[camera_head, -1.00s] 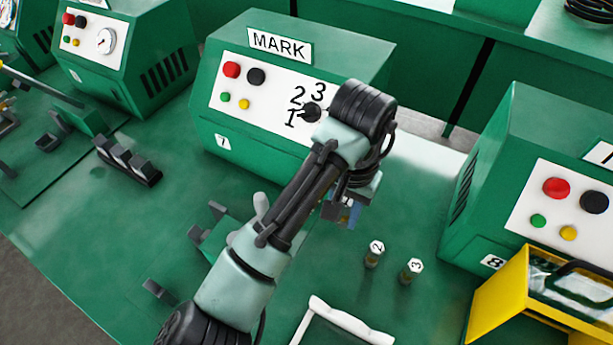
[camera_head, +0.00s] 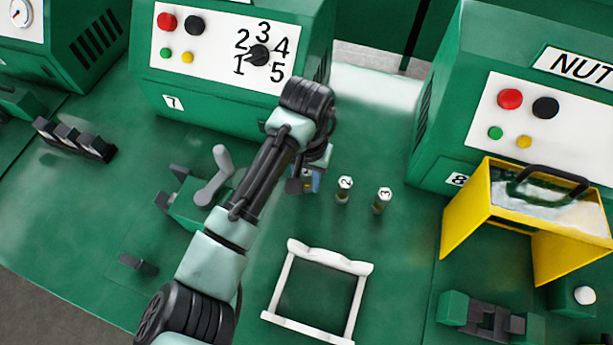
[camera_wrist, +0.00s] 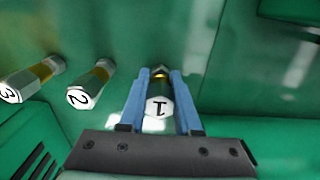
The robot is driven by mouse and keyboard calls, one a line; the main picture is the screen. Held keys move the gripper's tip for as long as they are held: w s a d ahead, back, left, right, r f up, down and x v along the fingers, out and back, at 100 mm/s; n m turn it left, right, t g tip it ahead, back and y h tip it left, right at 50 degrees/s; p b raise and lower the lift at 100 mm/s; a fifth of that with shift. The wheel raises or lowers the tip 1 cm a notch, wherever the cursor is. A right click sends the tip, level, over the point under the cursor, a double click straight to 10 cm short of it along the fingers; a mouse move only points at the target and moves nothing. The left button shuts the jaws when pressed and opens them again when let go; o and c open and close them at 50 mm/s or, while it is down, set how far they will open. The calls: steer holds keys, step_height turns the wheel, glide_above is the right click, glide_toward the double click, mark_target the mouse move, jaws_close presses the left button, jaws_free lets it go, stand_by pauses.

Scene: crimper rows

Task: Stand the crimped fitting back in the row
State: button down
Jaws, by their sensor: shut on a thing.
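My gripper (camera_wrist: 159,80) has its blue fingers shut on the fitting marked 1 (camera_wrist: 157,107), held with its numbered hex head toward the wrist camera. In the head view my gripper (camera_head: 309,183) is left of the fitting marked 2 (camera_head: 344,190), with the fitting marked 3 (camera_head: 382,200) further right. Both stand upright on the green bench. In the wrist view, fitting 2 (camera_wrist: 92,86) and fitting 3 (camera_wrist: 32,78) lie left of the held one, apart from it, roughly in line. I cannot tell whether the held fitting touches the bench. My arm hides part of the gripper area in the head view.
Machine 7 (camera_head: 215,100) with a numbered dial stands behind. Machine 8 (camera_head: 480,120) and a yellow guard (camera_head: 465,205) are at right. A lever tool (camera_head: 210,185) is left of my arm. A white frame (camera_head: 280,280) lies in front. Bench right of fitting 3 is clear.

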mark_target(307, 171)
steer(key=shift+f, duration=0.15)
steer(key=c, duration=0.6)
jaws_free()
step_height(307, 171, up, 12)
steer(key=shift+r+p, duration=0.2)
steer(key=shift+p, duration=0.65)
